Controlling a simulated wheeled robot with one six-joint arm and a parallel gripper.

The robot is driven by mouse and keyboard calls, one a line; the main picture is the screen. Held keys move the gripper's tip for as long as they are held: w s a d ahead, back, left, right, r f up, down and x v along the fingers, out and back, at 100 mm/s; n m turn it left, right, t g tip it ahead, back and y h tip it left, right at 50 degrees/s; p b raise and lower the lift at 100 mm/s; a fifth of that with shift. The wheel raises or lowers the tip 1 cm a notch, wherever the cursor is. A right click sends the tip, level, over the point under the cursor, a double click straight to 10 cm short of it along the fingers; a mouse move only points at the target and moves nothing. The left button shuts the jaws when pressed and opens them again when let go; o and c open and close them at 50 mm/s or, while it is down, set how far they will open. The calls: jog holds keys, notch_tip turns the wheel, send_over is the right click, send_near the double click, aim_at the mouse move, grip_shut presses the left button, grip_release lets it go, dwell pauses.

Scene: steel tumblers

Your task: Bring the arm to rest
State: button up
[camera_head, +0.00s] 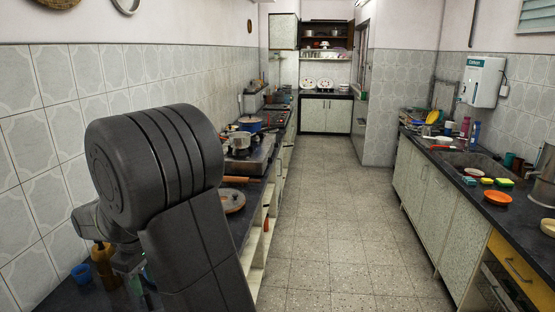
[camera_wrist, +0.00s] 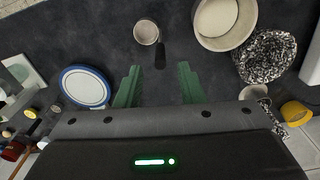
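My arm fills the left of the head view, its dark grey links bent over the left counter. My gripper (camera_wrist: 160,86) shows in the wrist view with its two green fingers apart and nothing between them. It is over a dark counter top (camera_wrist: 115,45). A small round cup (camera_wrist: 146,33) stands beyond the fingertips, apart from them. A short black object (camera_wrist: 160,55) lies just beyond the gap between the fingers. In the head view my gripper is mostly hidden behind my arm.
Near the fingers are a pale bowl (camera_wrist: 220,20), a speckled black-and-white bundle (camera_wrist: 266,57) and a blue-rimmed white dish (camera_wrist: 85,87). The tiled left wall (camera_head: 45,150) is close to my arm. The aisle floor (camera_head: 330,220) is clear. A sink (camera_head: 470,162) is in the right counter.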

aim_at(147, 292)
notch_tip(147, 292, down, 5)
jog(key=shift+f, duration=0.2)
jog(key=shift+a+r+p, duration=0.1)
jog(key=shift+p, duration=0.2)
jog(key=shift+r+b, duration=0.4)
jog(key=shift+r, duration=1.15)
jog(key=shift+f, duration=0.1)
